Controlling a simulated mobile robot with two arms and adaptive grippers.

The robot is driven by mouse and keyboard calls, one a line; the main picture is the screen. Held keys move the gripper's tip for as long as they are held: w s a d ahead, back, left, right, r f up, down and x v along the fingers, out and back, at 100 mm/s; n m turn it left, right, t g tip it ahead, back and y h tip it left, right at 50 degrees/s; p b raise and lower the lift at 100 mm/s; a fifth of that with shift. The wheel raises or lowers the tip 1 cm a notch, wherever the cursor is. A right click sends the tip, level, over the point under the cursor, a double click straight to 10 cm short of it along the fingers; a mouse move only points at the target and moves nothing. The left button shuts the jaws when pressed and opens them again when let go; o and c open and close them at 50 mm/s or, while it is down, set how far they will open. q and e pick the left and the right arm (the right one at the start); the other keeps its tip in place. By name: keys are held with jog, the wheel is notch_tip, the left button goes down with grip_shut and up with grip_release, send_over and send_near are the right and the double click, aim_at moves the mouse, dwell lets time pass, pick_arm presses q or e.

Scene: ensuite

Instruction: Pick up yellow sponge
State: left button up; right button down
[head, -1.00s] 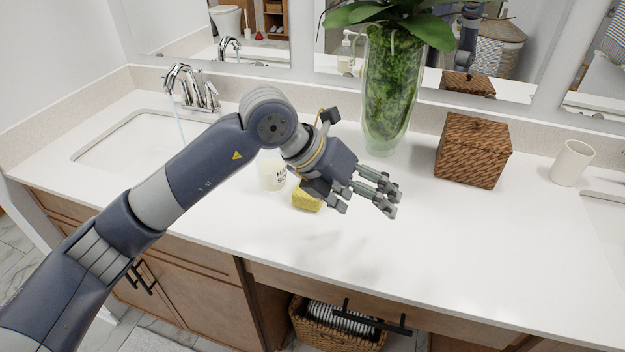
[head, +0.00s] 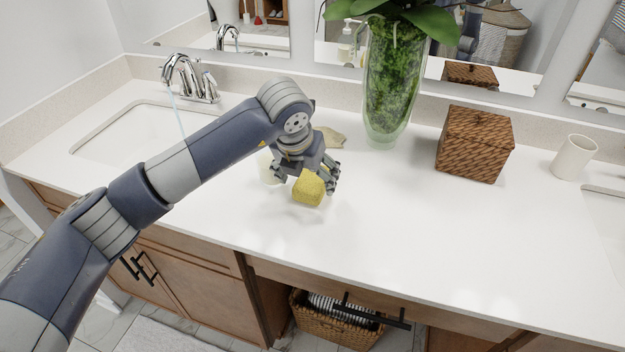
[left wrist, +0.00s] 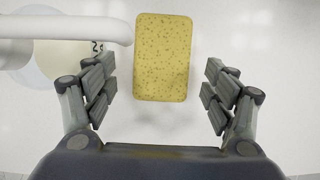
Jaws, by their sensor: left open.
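The yellow sponge (head: 308,188) is on the white counter, in front of the vase and left of the woven box. In the left wrist view the sponge (left wrist: 162,57) is upright in the picture, ahead of the palm and between the two sets of fingers, with a gap on each side. My left gripper (head: 308,176) is right behind and above the sponge in the head view. It is open and empty in the left wrist view (left wrist: 160,95). My right gripper is not in view.
A glass vase (head: 390,95), woven box (head: 474,145) and white cup (head: 574,157) stand behind and right. The front counter is clear.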

aim_at(310, 181)
pick_arm(q)
jog(key=shift+x, duration=1.55)
jog(key=shift+d, duration=0.1)
jog(key=c, duration=1)
jog(key=shift+s, duration=0.1)
jog(key=shift+r, duration=0.15)
jog(key=shift+r+p, duration=0.25)
jog(key=shift+p, duration=0.05)
notch_tip(310, 181, up, 3)
jog(key=shift+r+p, duration=0.1)
jog(key=shift+p, duration=0.4)
jog(key=s+a, duration=0.3)
jog(key=a, duration=0.1)
jog(key=s+a+b, duration=0.1)
jog(key=s+a, duration=0.3)
jog(key=s+a+r+b, duration=0.1)
jog(key=s+a, duration=0.2)
jog(key=a, duration=0.1)
jog(key=shift+s, duration=0.35)
